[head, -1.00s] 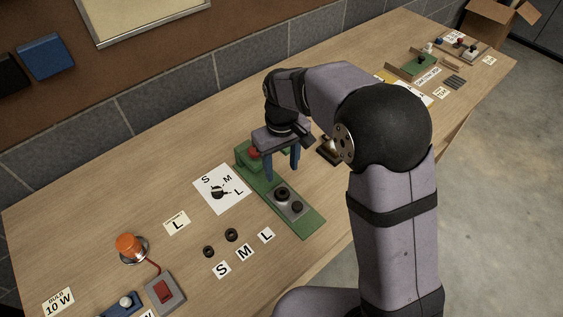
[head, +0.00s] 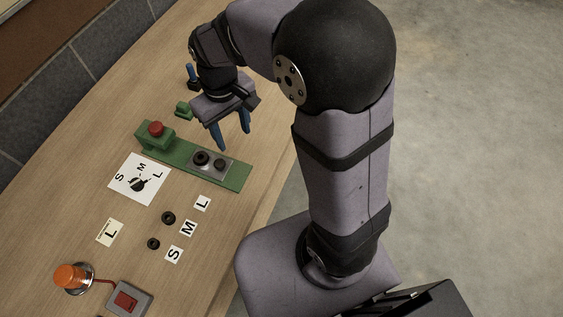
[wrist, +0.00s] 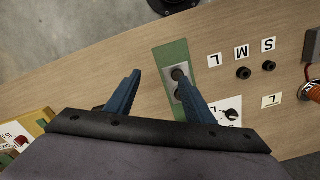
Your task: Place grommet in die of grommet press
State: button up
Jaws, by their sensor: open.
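The green grommet press (head: 178,152) lies on the bench with a red knob (head: 156,128) at one end. Its metal die plate (head: 231,166) carries a larger dark round part (head: 201,158) and a smaller one (head: 220,165); whether either is a loose grommet I cannot tell. Two black ring grommets lie on the bench, one near the M card (head: 168,218) and one near the S card (head: 153,243). They also show in the wrist view (wrist: 243,73). No loose ring shows beside the L card (head: 203,203). My gripper (head: 232,137) is open and empty, above the bench just beyond the press.
A printed S-M-L sheet (head: 138,180) and a yellowish L card (head: 110,233) lie flat nearby. An orange lamp (head: 69,277) and a red switch box (head: 125,298) stand at the near left. A small green block (head: 184,109) lies beyond the press.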

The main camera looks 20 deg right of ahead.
jog(key=s+d+f+m, duration=0.3)
jog(key=s+d, duration=0.5)
jog(key=s, duration=0.3)
jog(key=shift+s+d+f+m, duration=0.15)
jog(key=shift+s+d+m, duration=0.1)
jog(key=shift+s+m, duration=0.15)
dwell(0.4)
